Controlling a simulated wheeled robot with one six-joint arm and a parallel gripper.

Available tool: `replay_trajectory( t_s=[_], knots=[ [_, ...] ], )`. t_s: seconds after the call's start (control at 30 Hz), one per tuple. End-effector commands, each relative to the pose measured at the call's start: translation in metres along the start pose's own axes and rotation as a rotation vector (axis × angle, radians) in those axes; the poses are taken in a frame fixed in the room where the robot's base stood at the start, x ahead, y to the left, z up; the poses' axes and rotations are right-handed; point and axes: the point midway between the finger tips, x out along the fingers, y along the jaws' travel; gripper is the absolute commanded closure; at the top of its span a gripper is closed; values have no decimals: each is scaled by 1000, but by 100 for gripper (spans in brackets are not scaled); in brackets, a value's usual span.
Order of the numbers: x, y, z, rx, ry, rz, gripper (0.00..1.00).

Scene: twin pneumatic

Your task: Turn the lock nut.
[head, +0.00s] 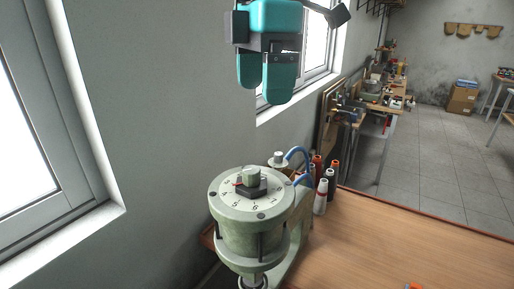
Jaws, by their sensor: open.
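The pneumatic press head (247,236) is a pale green cylinder with a white numbered dial (275,190) on top. A dark hexagonal lock nut (254,192) sits at the dial's centre, with a pale green stem (251,175) standing up through it. A small red mark shows at the nut's left side. My gripper (266,95) is teal with dark mounts and hangs above the press, well clear of the nut. Its fingers point down and hold nothing. From this angle one finger partly overlaps the other, so the gap between them is hard to see.
Several bottles (321,197) and a blue hose (299,153) stand just right of the press. A wooden tabletop (390,235) stretches right, mostly clear, with a small orange item at its front. The wall and windows are close on the left. A cluttered workbench (372,108) stands behind.

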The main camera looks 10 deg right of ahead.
Motion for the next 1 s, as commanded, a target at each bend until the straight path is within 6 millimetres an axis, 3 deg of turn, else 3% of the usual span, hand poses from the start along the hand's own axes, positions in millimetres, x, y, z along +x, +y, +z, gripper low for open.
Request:
replay_trajectory(
  t_s=[0.03,0.13,0.37,1.0],
  knots=[
    [-11,5,-3,-37,-12,2,19],
    [-16,8,-5,-76,-27,3,19],
    [-1,8,-5,-82,-29,4,19],
    [101,9,-2,-78,-28,5,19]
  ],
)
